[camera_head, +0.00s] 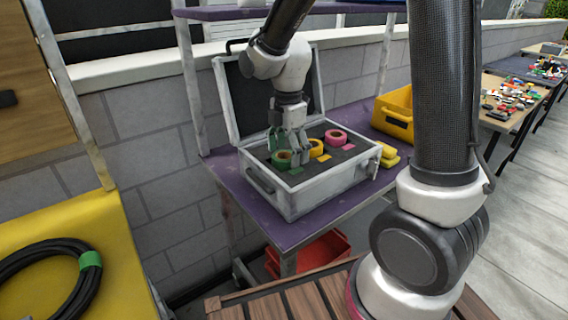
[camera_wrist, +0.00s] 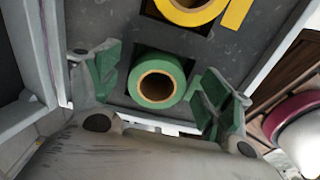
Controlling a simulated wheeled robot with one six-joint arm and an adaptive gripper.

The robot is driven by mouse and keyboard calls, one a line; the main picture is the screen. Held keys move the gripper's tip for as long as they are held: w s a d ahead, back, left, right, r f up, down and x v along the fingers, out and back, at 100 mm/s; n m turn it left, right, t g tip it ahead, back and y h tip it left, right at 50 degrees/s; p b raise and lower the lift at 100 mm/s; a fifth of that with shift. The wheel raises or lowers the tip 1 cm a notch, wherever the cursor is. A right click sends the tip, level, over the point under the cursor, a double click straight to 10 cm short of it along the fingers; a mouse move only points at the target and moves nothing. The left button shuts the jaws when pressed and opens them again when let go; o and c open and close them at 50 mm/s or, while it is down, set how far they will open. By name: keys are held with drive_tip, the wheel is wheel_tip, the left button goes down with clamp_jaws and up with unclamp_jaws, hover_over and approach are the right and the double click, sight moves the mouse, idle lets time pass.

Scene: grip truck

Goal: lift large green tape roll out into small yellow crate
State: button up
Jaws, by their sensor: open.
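The large green tape roll (camera_wrist: 157,82) lies in the dark foam of the open grey case (camera_head: 313,201), at its near left part. It also shows in the head view (camera_head: 282,160), partly behind my fingers. My gripper (camera_wrist: 160,92) is open, with one green-padded finger on each side of the roll and a gap to each. The roll's lower side is close to the palm in the wrist view. The yellow crate (camera_head: 396,112) stands on the purple table to the right of the case.
A yellow roll (camera_head: 316,148) and a pink roll (camera_head: 336,137) sit in the same foam, right of the green one. The raised lid (camera_head: 229,110) stands behind. Yellow blocks (camera_head: 388,156) lie between case and crate on the purple table (camera_head: 221,180).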

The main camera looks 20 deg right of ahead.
drive_tip(key=c, duration=1.1)
drive_tip(key=shift+c, duration=0.2)
wheel_tip(320, 180, up, 10)
